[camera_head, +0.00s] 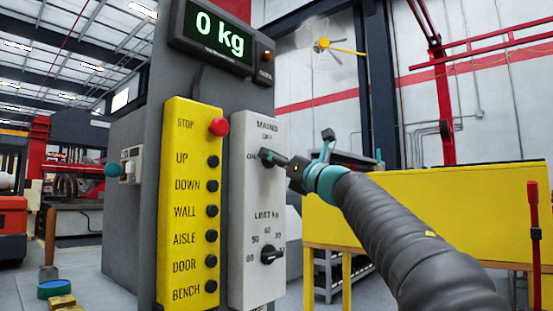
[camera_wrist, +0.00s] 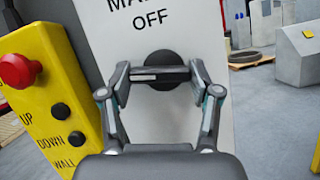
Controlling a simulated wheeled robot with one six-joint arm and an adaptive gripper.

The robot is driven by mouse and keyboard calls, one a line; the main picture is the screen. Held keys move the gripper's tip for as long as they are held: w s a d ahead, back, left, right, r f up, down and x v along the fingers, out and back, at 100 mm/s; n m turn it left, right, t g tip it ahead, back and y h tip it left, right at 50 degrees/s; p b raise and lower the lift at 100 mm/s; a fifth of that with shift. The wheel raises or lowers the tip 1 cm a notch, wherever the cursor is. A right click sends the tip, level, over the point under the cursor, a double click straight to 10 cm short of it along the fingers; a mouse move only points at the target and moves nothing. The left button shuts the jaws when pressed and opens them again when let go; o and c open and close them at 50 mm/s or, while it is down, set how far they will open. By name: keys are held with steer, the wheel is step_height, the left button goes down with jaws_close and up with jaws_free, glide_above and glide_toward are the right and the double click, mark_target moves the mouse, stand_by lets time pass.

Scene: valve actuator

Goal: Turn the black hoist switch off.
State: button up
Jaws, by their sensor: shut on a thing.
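The black hoist switch (camera_head: 268,157) is the upper rotary knob on a light grey panel (camera_head: 241,205), under the lettering MAINS and OFF. Its bar lies about level, with its left end toward the ON mark. In the wrist view the switch (camera_wrist: 161,57) shows as a round black base with a level bar, below the word OFF. My gripper (camera_head: 284,161) is at the switch from the right. In the wrist view my gripper (camera_wrist: 161,75) has one finger at each end of the bar and is shut on it. The fingers partly hide the bar's ends.
A second black knob (camera_head: 271,255), marked LIMIT kg, sits lower on the grey panel. A yellow button panel (camera_head: 190,205) with a red STOP button (camera_head: 218,126) stands just left. A display (camera_head: 218,28) above reads 0 kg. A yellow barrier (camera_head: 470,200) stands behind my arm.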

steer(key=shift+r+m+t+h, duration=0.15)
steer(key=shift+m+h, duration=1.1)
steer(key=shift+m, duration=1.8)
steer(key=shift+r+m+t+h, duration=0.15)
steer(key=shift+m+h, duration=1.05)
steer(key=shift+m, duration=1.9)
steer(key=shift+r+m+h, duration=0.15)
steer(key=shift+m+h, duration=1.1)
steer(key=shift+m, duration=1.8)
steer(key=o, duration=1.1)
steer(key=shift+o, duration=0.2)
steer(key=v, duration=1.2)
